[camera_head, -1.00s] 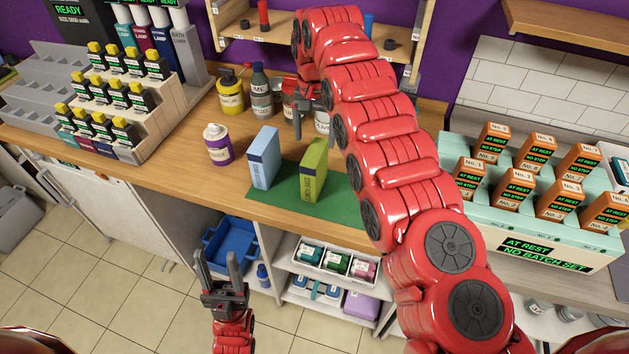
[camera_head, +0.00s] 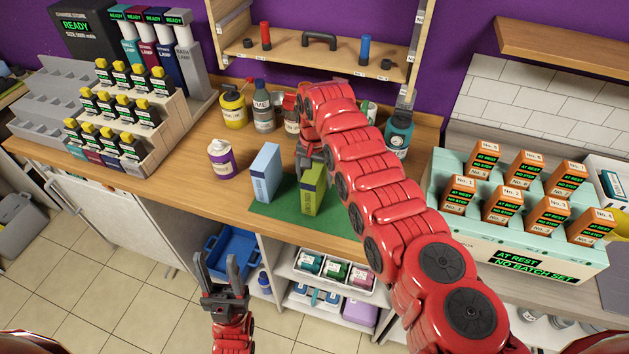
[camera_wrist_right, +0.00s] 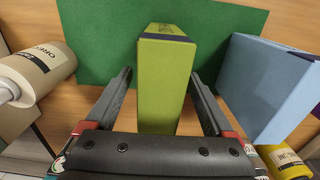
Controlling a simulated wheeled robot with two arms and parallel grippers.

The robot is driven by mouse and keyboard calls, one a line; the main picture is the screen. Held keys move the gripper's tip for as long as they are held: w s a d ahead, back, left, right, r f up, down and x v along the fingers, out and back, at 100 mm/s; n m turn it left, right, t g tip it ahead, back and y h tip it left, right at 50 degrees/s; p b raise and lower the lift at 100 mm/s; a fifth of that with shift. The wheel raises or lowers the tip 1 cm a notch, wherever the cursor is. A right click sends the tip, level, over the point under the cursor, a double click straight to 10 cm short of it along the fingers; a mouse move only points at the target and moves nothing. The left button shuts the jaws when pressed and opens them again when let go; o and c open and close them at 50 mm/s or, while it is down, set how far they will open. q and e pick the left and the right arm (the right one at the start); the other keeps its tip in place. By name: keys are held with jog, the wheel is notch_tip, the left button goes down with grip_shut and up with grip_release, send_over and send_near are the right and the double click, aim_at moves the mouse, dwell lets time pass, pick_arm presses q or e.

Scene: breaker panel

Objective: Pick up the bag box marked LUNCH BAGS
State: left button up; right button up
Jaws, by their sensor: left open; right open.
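Two upright bag boxes stand at the green mat (camera_head: 342,215): a light blue one (camera_head: 265,173) and an olive green one (camera_head: 313,189). Their labels are too small to read, so I cannot tell which says LUNCH BAGS. My right gripper (camera_head: 312,158) is at the top of the green box. In the right wrist view its open fingers stand on either side of the green box (camera_wrist_right: 163,90), with gaps showing; the blue box (camera_wrist_right: 262,85) is outside them to the right. My left gripper (camera_head: 223,270) is open and empty, low in front of the counter.
A purple-labelled bottle (camera_head: 221,159) stands left of the blue box. Several bottles, including a yellow one (camera_head: 233,110), stand behind. A stepped rack (camera_head: 150,130) is at left, and a mint case with orange boxes (camera_head: 520,240) at right. My right arm hides part of the counter.

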grip_shut()
dwell(0.4)
jog(key=shift+r, duration=0.15)
